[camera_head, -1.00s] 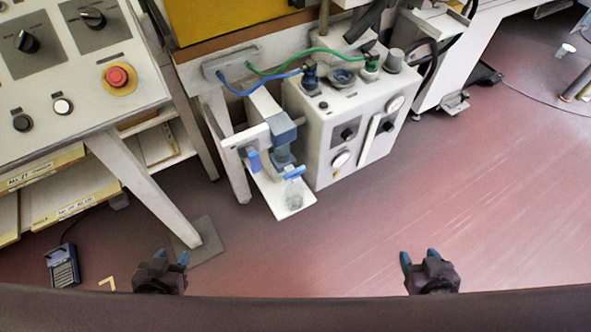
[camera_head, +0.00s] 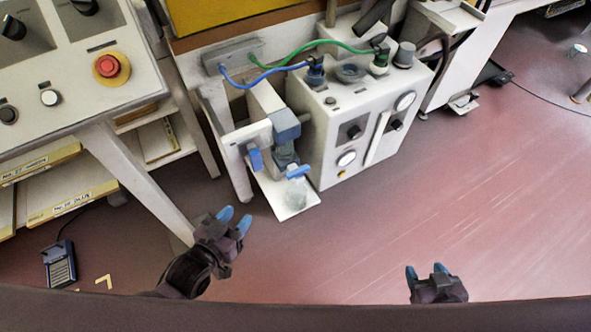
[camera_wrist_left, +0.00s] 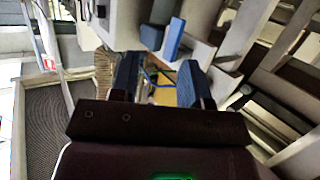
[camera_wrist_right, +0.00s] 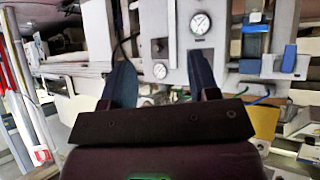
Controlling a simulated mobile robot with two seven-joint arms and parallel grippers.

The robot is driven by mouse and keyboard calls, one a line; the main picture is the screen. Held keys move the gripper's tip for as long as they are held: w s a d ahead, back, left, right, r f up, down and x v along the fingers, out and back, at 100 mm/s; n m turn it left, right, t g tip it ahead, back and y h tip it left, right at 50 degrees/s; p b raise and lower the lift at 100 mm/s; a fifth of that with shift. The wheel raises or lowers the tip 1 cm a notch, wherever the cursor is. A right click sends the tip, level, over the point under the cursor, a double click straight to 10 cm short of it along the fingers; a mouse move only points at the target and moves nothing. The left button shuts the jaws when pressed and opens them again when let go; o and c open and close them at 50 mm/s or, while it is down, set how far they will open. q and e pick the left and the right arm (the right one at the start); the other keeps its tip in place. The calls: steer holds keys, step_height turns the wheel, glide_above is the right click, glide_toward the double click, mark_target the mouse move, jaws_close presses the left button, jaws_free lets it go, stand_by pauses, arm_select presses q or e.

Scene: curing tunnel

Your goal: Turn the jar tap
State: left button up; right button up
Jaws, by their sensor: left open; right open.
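A small tap with a blue handle (camera_head: 298,172) sits below a grey-blue block (camera_head: 285,126) on the pale bench unit. A second blue lever (camera_head: 256,160) is on the bracket to the left. My left gripper (camera_head: 235,219) is open and empty, to the lower left of the shelf and apart from it. A blue part (camera_wrist_left: 175,38) shows beyond its fingers in the left wrist view. My right gripper (camera_head: 425,270) is open and empty over the floor, well away from the tap.
A white box with gauge and knobs (camera_head: 340,120) stands right of the tap, with blue and green hoses (camera_head: 290,62) above. A control panel with a red button (camera_head: 111,68) and its slanted leg (camera_head: 140,180) are at left.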

arm_select(q)
steer(key=w+d+f+m+g+h+b, duration=0.2)
steer(key=w+d+f+m+h+b, duration=0.15)
steer(key=w+d+f+h, duration=0.2)
steer(key=m+g+h+b, duration=0.2)
steer(key=m+h, duration=0.2)
glide_toward(287, 176)
steer(key=x, duration=0.3)
steer(key=b+x, duration=0.1)
steer(key=x, duration=0.7)
steer(key=shift+w+f, duration=0.1)
steer(key=shift+x, duration=0.75)
arm_select(e)
step_height(287, 176, down, 6)
steer(key=g, duration=0.1)
steer(key=shift+s+a+f, duration=0.15)
